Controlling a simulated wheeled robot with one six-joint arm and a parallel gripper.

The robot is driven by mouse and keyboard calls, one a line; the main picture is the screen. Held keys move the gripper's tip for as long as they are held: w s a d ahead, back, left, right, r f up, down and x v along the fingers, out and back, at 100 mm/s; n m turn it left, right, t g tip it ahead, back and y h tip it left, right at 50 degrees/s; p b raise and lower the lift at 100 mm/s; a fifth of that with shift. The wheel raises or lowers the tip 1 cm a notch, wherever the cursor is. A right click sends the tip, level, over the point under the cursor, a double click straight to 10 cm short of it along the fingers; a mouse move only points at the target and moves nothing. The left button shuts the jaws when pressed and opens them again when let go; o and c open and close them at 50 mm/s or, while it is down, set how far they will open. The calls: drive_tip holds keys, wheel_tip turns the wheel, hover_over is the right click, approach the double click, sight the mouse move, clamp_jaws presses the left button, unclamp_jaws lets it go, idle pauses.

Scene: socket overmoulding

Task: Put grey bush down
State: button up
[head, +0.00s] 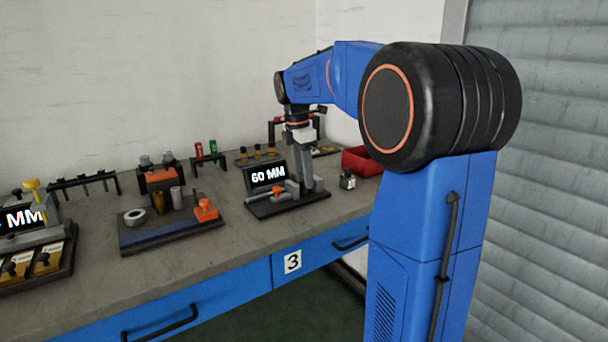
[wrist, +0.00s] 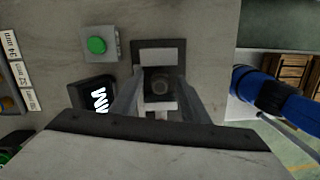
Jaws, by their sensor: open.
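My gripper (head: 306,188) points down at the black base (head: 262,208) of the station with the "60 MM" sign (head: 268,176). In the wrist view my gripper (wrist: 159,92) is open, with one grey finger on each side. A dark grey round part with a ring-like top, seemingly the grey bush (wrist: 160,86), sits between the fingertips over the dark plate (wrist: 150,46). The picture is too dark to tell whether either finger touches it. In the head view the fingers hide the bush.
A green button (wrist: 96,45) on a grey box lies beside the plate. Left of the station stands a fixture (head: 150,238) with a grey ring (head: 134,216) and an orange clamp (head: 205,210). A red bin (head: 362,162) stands to the right. Bare bench lies along the front.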

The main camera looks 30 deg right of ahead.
sight(300, 180)
drive_tip(key=shift+r, duration=0.1)
wheel_tip(300, 180, up, 12)
drive_tip(key=a, duration=0.1)
drive_tip(key=s+a+f+m+t, duration=0.1)
drive_tip(key=s+a+f+m, duration=0.35)
drive_tip(key=s, duration=0.35)
drive_tip(key=s+a+f+m+t, duration=0.2)
drive_tip(key=s+a+f+m, duration=0.3)
drive_tip(key=s, duration=0.4)
drive_tip(key=s+a+f+m+t, duration=0.1)
drive_tip(key=s+a+f+m, duration=0.1)
drive_tip(key=s+f, duration=0.4)
drive_tip(key=s+a+f+m+t+y, duration=0.1)
drive_tip(key=s+a+f+m, duration=0.2)
drive_tip(key=s+f, duration=0.4)
wheel_tip(300, 180, down, 3)
drive_tip(key=shift+a+f+m, duration=0.1)
drive_tip(key=shift+a+m, duration=0.05)
drive_tip(key=shift+m, duration=0.7)
